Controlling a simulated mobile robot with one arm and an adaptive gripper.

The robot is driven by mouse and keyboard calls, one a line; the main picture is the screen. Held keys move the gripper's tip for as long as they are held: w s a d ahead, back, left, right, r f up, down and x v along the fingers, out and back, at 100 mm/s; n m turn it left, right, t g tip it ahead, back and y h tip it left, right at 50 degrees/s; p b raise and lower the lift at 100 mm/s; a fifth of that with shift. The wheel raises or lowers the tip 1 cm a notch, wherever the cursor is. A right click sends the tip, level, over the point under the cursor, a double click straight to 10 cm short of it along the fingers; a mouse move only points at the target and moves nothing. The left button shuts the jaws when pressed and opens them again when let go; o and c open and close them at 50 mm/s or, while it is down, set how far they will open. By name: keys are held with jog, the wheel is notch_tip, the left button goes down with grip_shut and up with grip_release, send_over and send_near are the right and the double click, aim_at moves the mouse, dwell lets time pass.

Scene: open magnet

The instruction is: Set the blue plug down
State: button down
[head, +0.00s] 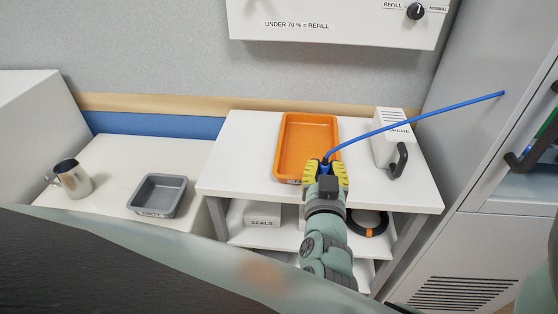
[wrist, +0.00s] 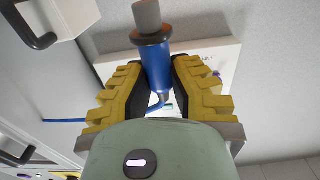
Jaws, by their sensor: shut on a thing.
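My gripper (head: 326,171) has yellow fingers and is shut on the blue plug. In the wrist view the plug (wrist: 157,68) sits between the two fingers (wrist: 160,85), with a dark collar and a grey tip extending past them. In the head view the plug is mostly hidden by my gripper. A blue cable (head: 420,117) runs from the gripper up to the right, to the grey cabinet. My gripper is at the near end of an orange tray (head: 283,148) on the white bench; I cannot tell its height above it.
A white box marked SPARE (head: 393,146) with a black handle stands right of the orange tray. A grey tray (head: 158,197) and a metal mug (head: 72,180) stand on the lower left table. The white bench top (head: 242,150) is clear left of the orange tray.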

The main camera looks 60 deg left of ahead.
jog(key=w, duration=0.4)
jog(key=w+a, duration=0.1)
jog(key=w, duration=0.3)
jog(key=w+f+p, duration=0.1)
jog(key=w, duration=0.4)
jog(key=shift+a, duration=0.25)
jog(key=shift+f+p, duration=0.4)
jog(key=shift+f, duration=1.4)
jog(key=shift+f, duration=0.2)
jog(key=c, duration=1)
grip_release()
jog(key=shift+r, duration=0.2)
jog(key=b+v, duration=0.2)
jog(key=v, duration=1)
